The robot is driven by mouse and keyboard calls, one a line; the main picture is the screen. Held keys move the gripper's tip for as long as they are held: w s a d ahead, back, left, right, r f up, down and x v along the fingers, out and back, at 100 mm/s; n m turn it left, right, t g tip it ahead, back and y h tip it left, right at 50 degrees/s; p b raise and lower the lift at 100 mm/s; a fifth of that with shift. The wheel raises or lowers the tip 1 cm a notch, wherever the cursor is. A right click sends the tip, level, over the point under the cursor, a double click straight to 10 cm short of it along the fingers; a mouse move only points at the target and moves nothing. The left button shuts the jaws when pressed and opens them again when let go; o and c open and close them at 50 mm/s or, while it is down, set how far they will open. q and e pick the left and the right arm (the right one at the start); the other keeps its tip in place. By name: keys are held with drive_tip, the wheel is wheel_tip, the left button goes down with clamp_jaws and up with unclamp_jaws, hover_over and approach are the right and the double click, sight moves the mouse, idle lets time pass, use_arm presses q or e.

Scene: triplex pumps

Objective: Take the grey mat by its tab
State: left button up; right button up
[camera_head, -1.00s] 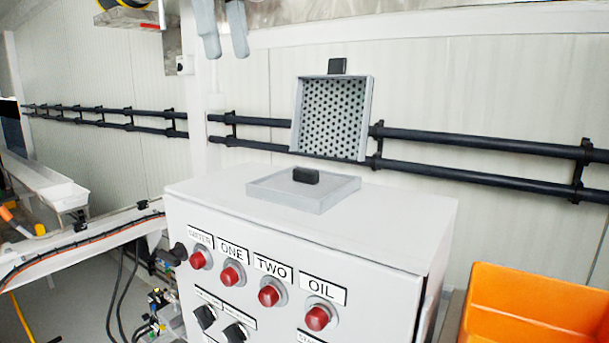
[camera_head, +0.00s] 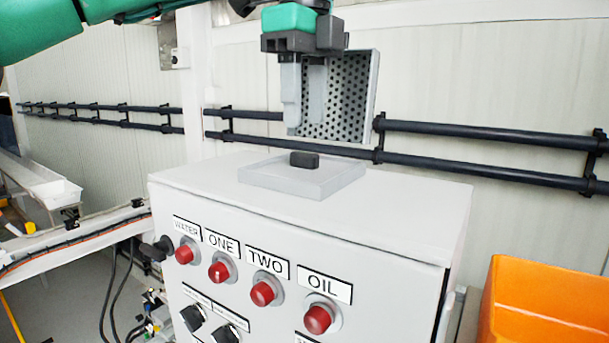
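My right gripper is not in view.
The white cabinet (camera_head: 400,210) has labelled red buttons and black knobs on its front. Dark pipes (camera_head: 470,143) run along the wall behind. An orange bin (camera_head: 550,300) stands at the lower right. The cabinet top right of the flat piece is clear.

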sight(304, 152)
use_arm(q)
drive_tip(key=shift+s+f, duration=0.2)
drive_tip(key=shift+f, duration=0.05)
drive_tip(key=shift+f+p, duration=0.35)
drive_tip(key=shift+p, duration=0.05)
drive_tip(key=f, duration=0.1)
drive_tip(key=f+p, duration=0.1)
drive_tip(key=f, duration=0.1)
drive_tip(key=shift+w+a+f, duration=0.1)
drive_tip(key=shift+w, duration=0.3)
drive_tip(key=shift+s+f, duration=0.1)
drive_tip(key=shift+f, duration=0.4)
drive_tip(key=shift+c, duration=0.4)
drive_tip(key=c, duration=0.7)
clamp_jaws()
